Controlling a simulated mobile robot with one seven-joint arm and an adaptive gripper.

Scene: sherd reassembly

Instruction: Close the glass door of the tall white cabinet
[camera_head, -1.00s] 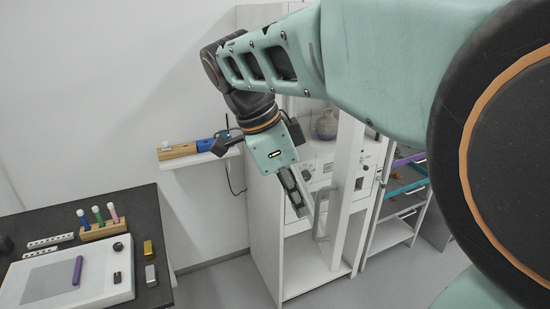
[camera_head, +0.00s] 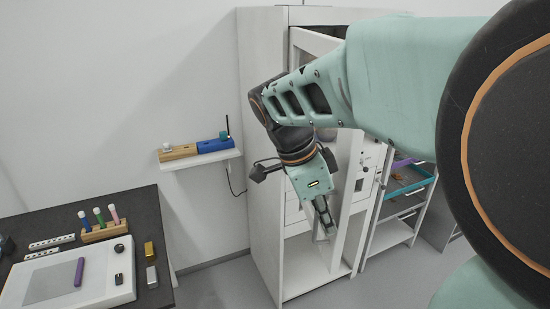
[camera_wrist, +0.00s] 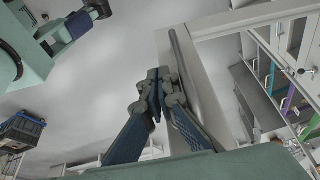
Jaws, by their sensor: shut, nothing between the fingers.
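The tall white cabinet (camera_head: 262,200) stands in the middle of the head view. Its glass door stands open, with its white frame (camera_head: 348,215) jutting toward me; my arm hides much of the pane. My gripper (camera_head: 327,232) is shut and empty, pointing down beside the free side of the door. In the wrist view, the closed fingertips (camera_wrist: 155,78) are just left of the grey bar handle (camera_wrist: 191,72), in front of the white door frame (camera_wrist: 230,92). I cannot tell whether the fingers touch the handle or frame.
A dark table (camera_head: 150,235) with a white device (camera_head: 100,274) and a tube rack is at left. A wall shelf (camera_head: 200,160) holds a wooden block and a blue block. A shelf unit with coloured trays (camera_head: 408,187) stands right of the cabinet. Floor before the cabinet is clear.

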